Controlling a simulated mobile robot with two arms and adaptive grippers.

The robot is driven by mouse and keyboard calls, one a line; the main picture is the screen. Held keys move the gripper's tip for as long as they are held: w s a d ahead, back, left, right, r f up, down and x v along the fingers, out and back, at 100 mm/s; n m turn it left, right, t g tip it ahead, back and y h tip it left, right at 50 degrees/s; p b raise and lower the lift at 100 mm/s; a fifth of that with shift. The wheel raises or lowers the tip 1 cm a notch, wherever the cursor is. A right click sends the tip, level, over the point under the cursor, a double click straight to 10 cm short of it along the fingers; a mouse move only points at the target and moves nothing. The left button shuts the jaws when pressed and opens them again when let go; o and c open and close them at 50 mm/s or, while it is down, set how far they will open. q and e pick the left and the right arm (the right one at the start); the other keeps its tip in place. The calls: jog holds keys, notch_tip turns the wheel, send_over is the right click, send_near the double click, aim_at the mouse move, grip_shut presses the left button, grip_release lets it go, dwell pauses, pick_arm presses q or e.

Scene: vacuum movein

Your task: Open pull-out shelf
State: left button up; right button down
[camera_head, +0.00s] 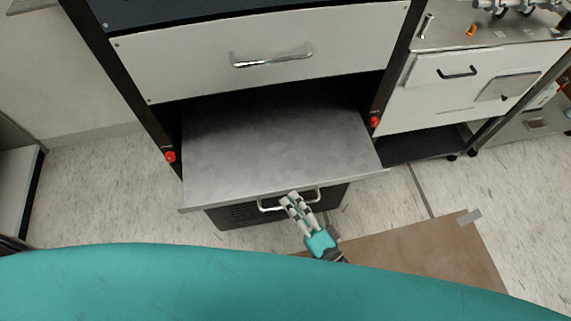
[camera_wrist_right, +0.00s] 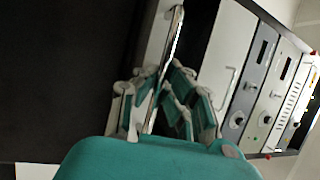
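The pull-out shelf (camera_head: 275,140) is a flat grey metal panel. It stands well out of the rack, below a white drawer. Its silver handle (camera_head: 268,207) is on the front edge. My right gripper (camera_head: 289,198) is at the middle of this handle, its two fingers close together. In the right wrist view the handle bar (camera_wrist_right: 178,35) runs between the fingers of the gripper (camera_wrist_right: 160,90), which look shut on it. The fingers cover part of the handle. My left gripper is not in view.
The white drawer (camera_head: 200,60) above is closed and has its own handle. Red knobs (camera_head: 170,157) sit on the rack posts. A white cabinet (camera_head: 445,95) stands to the right. A brown board (camera_head: 420,260) lies on the floor at front right. Light floor (camera_head: 100,195) is clear at left.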

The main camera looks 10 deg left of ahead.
jog(key=s+d+p, duration=0.1)
jog(key=s+d, duration=0.2)
jog(key=s, duration=0.5)
jog(key=shift+s+f, duration=0.2)
jog(key=shift+s, duration=0.05)
jog(key=shift+d, duration=0.1)
jog(key=c, duration=1.4)
grip_release()
jog(key=shift+r, duration=0.1)
jog(key=v, duration=1.2)
